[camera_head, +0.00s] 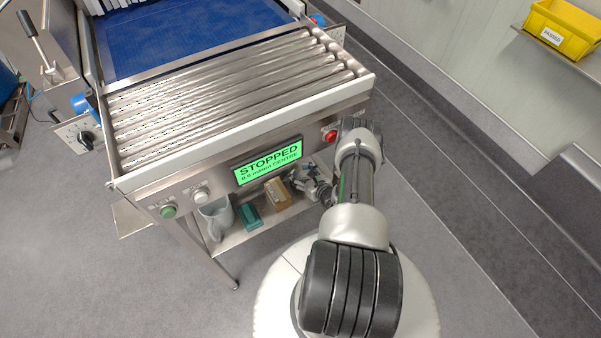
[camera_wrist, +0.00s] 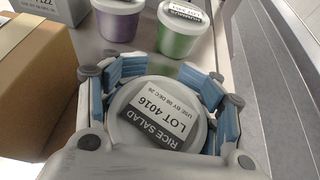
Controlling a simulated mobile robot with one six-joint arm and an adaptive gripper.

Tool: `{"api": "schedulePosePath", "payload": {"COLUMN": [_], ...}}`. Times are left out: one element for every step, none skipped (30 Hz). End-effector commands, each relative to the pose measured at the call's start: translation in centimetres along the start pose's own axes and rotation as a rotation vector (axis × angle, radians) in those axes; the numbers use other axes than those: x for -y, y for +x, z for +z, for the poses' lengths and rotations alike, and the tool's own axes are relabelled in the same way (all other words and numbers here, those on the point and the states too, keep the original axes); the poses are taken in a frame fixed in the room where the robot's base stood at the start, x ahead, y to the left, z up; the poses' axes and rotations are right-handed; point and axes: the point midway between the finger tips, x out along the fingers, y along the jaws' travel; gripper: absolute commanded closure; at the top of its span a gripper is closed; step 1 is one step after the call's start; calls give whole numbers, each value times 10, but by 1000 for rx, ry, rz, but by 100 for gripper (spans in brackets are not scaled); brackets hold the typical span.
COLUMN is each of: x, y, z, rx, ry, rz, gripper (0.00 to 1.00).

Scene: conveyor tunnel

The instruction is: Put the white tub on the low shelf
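In the wrist view a white tub (camera_wrist: 130,128) with a label reading "RICE SALAD LOT 4016" on its lid sits between the blue-padded fingers of my gripper (camera_wrist: 165,85). The fingers are close around both sides of its lid. I cannot tell whether they press on it. In the head view my gripper (camera_head: 312,183) is under the front of the conveyor, at the right end of the low shelf (camera_head: 245,237). The tub cannot be made out there. Whether its base rests on the shelf is hidden.
A grey jug (camera_head: 216,217), a teal item (camera_head: 250,215) and a cardboard box (camera_head: 278,193) stand left of my gripper. The box (camera_wrist: 35,85) is close at left in the wrist view. A purple tub (camera_wrist: 118,22) and a green tub (camera_wrist: 178,35) stand beyond. The roller conveyor (camera_head: 215,95) overhangs the shelf.

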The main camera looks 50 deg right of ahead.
Motion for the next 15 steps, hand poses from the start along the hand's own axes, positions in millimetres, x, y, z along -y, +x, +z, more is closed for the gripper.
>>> {"api": "schedulePosePath", "payload": {"x": [0, 0, 0, 0, 0, 0, 0, 0, 0, 0, 0, 0, 0, 0, 0], "y": [0, 0, 0, 0, 0, 0, 0, 0, 0, 0, 0, 0, 0, 0, 0], "z": [0, 0, 0, 0, 0, 0, 0, 0, 0, 0, 0, 0, 0, 0, 0], "rx": [0, 0, 0, 0, 0, 0, 0, 0, 0, 0, 0, 0, 0, 0, 0], "ry": [0, 0, 0, 0, 0, 0, 0, 0, 0, 0, 0, 0, 0, 0, 0], "rz": [0, 0, 0, 0, 0, 0, 0, 0, 0, 0, 0, 0, 0, 0, 0], "gripper": [43, 41, 38, 36, 34, 32, 30, 28, 25, 25, 25, 25, 25, 25, 25]}}
